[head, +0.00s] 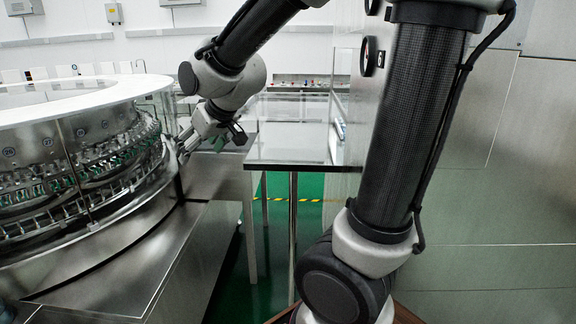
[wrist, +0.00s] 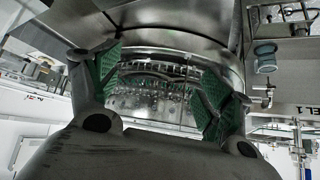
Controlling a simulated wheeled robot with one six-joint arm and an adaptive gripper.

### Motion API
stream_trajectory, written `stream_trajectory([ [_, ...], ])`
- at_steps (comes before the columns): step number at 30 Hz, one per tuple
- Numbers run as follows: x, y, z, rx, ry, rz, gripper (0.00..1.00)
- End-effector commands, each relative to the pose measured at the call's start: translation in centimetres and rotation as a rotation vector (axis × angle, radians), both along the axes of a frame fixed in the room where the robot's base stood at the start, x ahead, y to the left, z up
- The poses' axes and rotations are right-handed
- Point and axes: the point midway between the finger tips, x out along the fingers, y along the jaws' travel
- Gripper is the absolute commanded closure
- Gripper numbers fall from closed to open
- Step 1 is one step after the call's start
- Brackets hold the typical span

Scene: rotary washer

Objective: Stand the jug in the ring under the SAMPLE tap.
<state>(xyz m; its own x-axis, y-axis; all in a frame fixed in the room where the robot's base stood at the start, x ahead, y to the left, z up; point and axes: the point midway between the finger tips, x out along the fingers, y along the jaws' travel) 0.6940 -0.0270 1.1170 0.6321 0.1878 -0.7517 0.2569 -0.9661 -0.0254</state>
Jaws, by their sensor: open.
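My gripper (head: 212,138) is beside the right side of the round washer in the head view. In the wrist view its two green-padded fingers (wrist: 165,88) are spread wide with nothing held between them. The wrist picture looks upside down. A small bluish, see-through vessel (wrist: 266,57), probably the jug, is at the upper right there, outside the fingers and apart from them. It sits against a steel ledge. A small metal tap (wrist: 262,97) shows just below it in the picture. I cannot make out the ring or a SAMPLE label. The head view does not clearly show the jug.
The washer (head: 75,170) with its glass guard fills the left of the head view and lies beyond the fingers in the wrist view. A steel table (head: 290,145) stands right of my gripper. Green floor (head: 310,190) shows beneath it.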

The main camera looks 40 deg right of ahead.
Motion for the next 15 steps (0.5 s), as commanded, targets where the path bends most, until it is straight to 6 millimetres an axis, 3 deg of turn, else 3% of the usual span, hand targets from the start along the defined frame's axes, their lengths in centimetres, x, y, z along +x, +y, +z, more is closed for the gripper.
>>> stream_trajectory([
  [1,-3.3,-3.0,0.9,-0.011,0.038,-0.046,0.20],
  [3,-8.1,-6.2,1.3,-0.029,0.110,-0.101,0.20],
  [6,-14.3,-9.3,1.2,-0.047,0.201,-0.167,0.20],
  [9,-19.2,-11.1,0.9,-0.058,0.273,-0.216,0.20],
  [12,-22.1,-11.9,0.5,-0.064,0.317,-0.245,0.20],
  [15,-23.3,-12.2,0.3,-0.067,0.338,-0.256,0.20],
])
